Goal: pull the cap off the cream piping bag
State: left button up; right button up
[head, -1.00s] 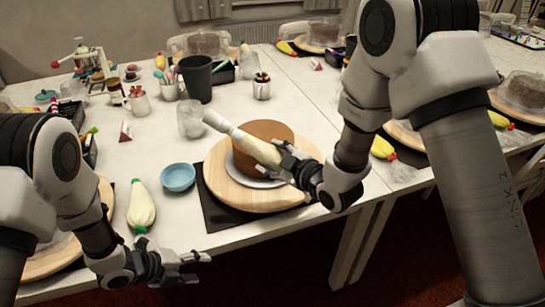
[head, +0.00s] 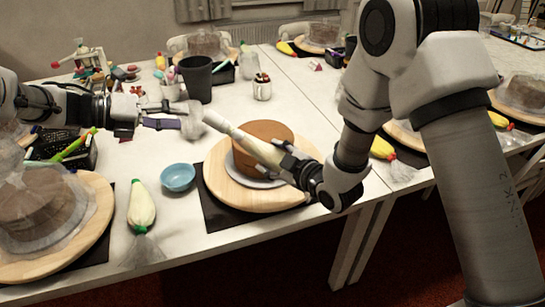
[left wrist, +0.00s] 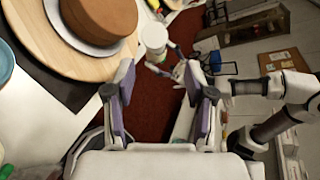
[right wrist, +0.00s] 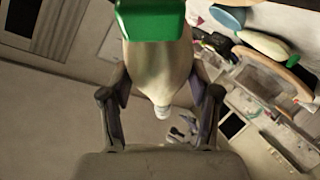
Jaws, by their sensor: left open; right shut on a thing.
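The cream piping bag (head: 257,149) is held tilted above the brown cake (head: 268,133), its white cap (head: 213,117) pointing up and left. My right gripper (head: 292,166) is shut on the bag's lower end. In the right wrist view the bag (right wrist: 158,70) fills the space between the fingers, with its green end (right wrist: 150,20) near the camera and the white tip far off. My left gripper (head: 182,114) is open and empty, just left of the cap. In the left wrist view the cap (left wrist: 153,37) shows end-on, ahead of and between the spread fingers.
The cake stands on a wooden turntable (head: 223,185) over a dark mat. A blue bowl (head: 178,177) and another piping bag (head: 142,205) lie to the left. A dark cup (head: 197,80) and a clear glass (head: 191,127) stand behind, the glass partly covered by my left gripper.

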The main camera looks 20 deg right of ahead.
aim_at(206, 119)
pick_arm(q)
jog(key=x, duration=0.8)
jog(key=shift+d, duration=0.15)
grip_shut()
pick_arm(e)
jog(key=shift+c, duration=0.3)
jog(key=o, duration=0.3)
jog(key=shift+c, duration=0.6)
pick_arm(q)
jog(key=shift+w+a+r, duration=0.35)
jog(key=shift+a+r, duration=0.2)
jog(key=shift+a, duration=0.15)
jog(key=shift+w+a+r, duration=0.4)
jog(key=shift+a+r, duration=0.15)
jog(key=shift+a, duration=0.2)
jog(key=shift+w+a+r, duration=0.35)
jog(key=shift+a+r, duration=0.2)
jog(key=shift+a, duration=0.15)
